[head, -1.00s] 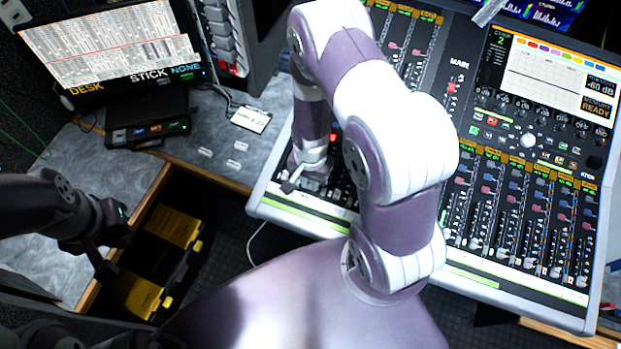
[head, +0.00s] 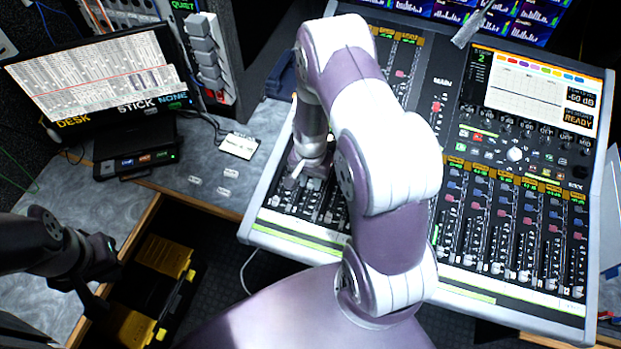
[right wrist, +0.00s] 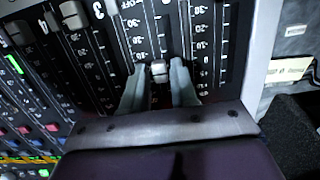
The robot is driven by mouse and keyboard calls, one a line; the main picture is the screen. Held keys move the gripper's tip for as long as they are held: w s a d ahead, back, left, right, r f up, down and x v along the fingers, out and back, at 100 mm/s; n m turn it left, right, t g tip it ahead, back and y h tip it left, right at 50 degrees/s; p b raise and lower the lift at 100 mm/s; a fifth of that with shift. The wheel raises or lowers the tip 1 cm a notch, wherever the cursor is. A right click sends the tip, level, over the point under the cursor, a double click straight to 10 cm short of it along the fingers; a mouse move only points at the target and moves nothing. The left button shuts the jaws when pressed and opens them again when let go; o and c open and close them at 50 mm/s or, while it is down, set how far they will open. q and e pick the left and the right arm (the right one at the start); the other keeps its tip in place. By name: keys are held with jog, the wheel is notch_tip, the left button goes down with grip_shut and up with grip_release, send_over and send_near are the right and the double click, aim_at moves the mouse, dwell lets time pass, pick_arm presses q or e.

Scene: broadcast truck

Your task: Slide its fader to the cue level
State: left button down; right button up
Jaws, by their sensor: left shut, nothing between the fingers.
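The mixing console (head: 258,226) stands at centre right in the head view, its faders in rows along the front. My right gripper (head: 292,180) is low over its left fader bank. In the right wrist view, my right gripper (right wrist: 159,82) has its two fingers apart, one on each side of a light fader cap (right wrist: 160,70). A narrow dark gap seems to show beside the cap; contact is not clear. The cap sits in a slot with a printed scale. My left gripper (head: 94,302) is shut and empty at the lower left, away from the console.
Other fader caps (right wrist: 71,13) stand to the left in the right wrist view. A small card (head: 239,145) and several light pieces lie on the grey desk left of the console. A monitor (head: 95,75) stands behind. A black and yellow case (head: 165,256) is below the desk.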

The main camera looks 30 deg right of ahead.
aim_at(312, 185)
notch_tip(312, 185, up, 13)
jog(key=b, duration=0.1)
jog(key=shift+f, duration=0.15)
dwell(0.5)
jog(key=s+a+r+n+t, duration=0.1)
jog(key=s+a+r+n, duration=0.5)
jog(key=s+n, duration=0.3)
jog(key=shift+a+n, duration=0.5)
jog(key=shift+a, duration=0.4)
jog(key=shift+r, duration=0.1)
